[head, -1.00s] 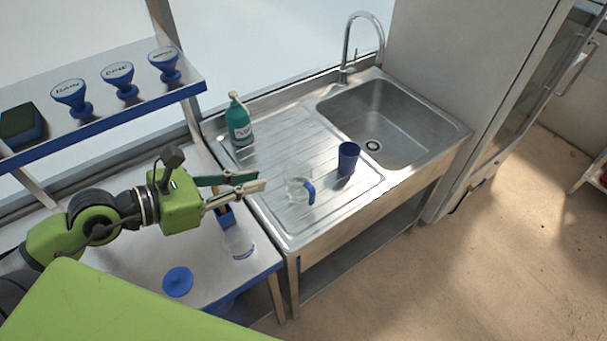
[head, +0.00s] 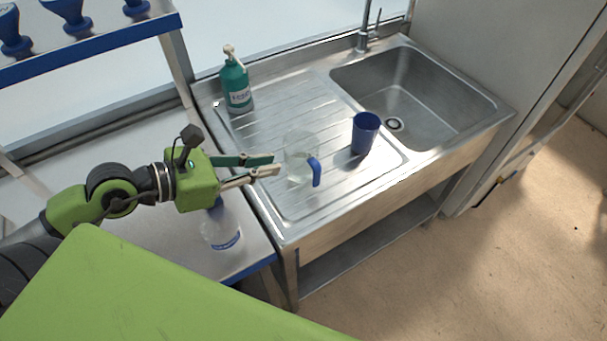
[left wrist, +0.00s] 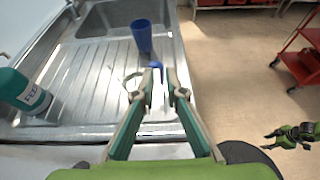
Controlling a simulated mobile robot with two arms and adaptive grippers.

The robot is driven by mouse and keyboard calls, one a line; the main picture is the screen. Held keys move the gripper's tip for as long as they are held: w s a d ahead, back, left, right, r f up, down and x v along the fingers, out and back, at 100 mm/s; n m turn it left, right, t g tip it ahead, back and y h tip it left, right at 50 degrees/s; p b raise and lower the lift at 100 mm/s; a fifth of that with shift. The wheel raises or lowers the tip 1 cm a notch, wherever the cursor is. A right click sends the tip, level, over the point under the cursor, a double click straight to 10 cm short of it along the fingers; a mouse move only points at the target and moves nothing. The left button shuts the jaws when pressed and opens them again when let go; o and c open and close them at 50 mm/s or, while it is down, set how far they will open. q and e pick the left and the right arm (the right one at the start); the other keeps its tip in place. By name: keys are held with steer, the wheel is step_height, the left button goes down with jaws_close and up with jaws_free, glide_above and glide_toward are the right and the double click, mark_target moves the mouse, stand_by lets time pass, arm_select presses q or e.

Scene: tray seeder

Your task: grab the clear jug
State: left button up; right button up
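The clear jug (head: 298,167) stands upright on the ridged drainboard of the sink, with a blue handle on its right side in the head view. In the left wrist view, part of the blue handle (left wrist: 157,69) shows by the fingertips; the clear body is hard to make out. My left gripper (head: 277,165) is open, its fingers pointing at the jug from the left, the tips close to its wall. Whether they touch it I cannot tell. My right gripper (left wrist: 294,134) seems to show small at the right of the left wrist view; its fingers are unclear.
A blue cup (head: 365,133) stands just right of the jug, towards the basin (head: 420,90). A teal pump bottle (head: 236,85) stands at the drainboard's back left. A clear bottle (head: 220,228) stands on the side table below my left gripper. A red cart (left wrist: 300,60) is off right.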

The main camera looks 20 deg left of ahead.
arm_select(q)
step_height(320, 180, down, 7)
steer(key=b, duration=0.6)
glide_toward(316, 185)
steer(key=w+d, duration=0.1)
steer(key=w+d+r, duration=0.1)
steer(key=w, duration=0.1)
steer(key=shift+w+r, duration=0.1)
steer(key=shift+r, duration=0.05)
steer(key=shift+b+x, duration=0.45)
steer(key=shift+x, duration=2.75)
arm_select(e)
step_height(316, 185, down, 9)
steer(key=w, duration=0.1)
steer(key=shift+a+f, duration=0.15)
arm_select(q)
jaws_close()
